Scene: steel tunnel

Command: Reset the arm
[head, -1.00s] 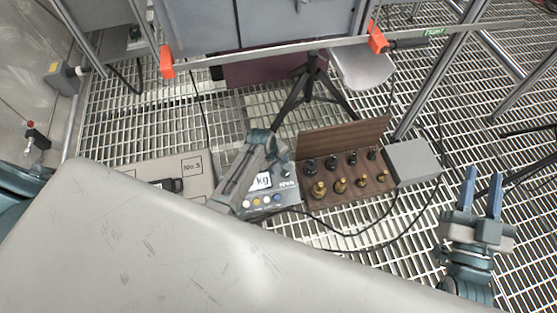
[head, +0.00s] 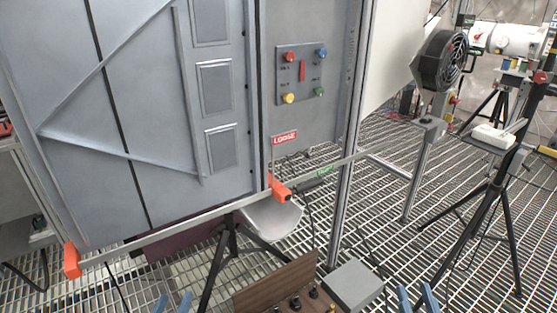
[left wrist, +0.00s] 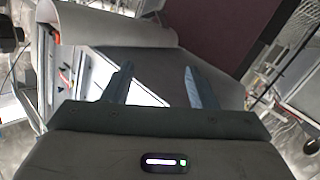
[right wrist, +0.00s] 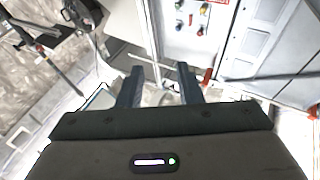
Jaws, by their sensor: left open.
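My left gripper (head: 172,303) shows only its two blue fingertips at the bottom edge of the head view, with a gap between them. In the left wrist view its fingers (left wrist: 158,88) are apart with nothing between them. My right gripper (head: 418,298) also shows only its blue fingertips at the bottom edge, right of the grey box. In the right wrist view its fingers (right wrist: 159,85) are apart and empty. The rest of both arms is out of the head view.
A grey cabinet (head: 150,110) with a button panel (head: 302,72) stands ahead. A long bar (head: 180,227) with orange ends crosses its front. A wooden weight case (head: 275,285) and grey box (head: 353,285) are low in the middle. Tripods stand on the grating; a black fan (head: 440,60) is right.

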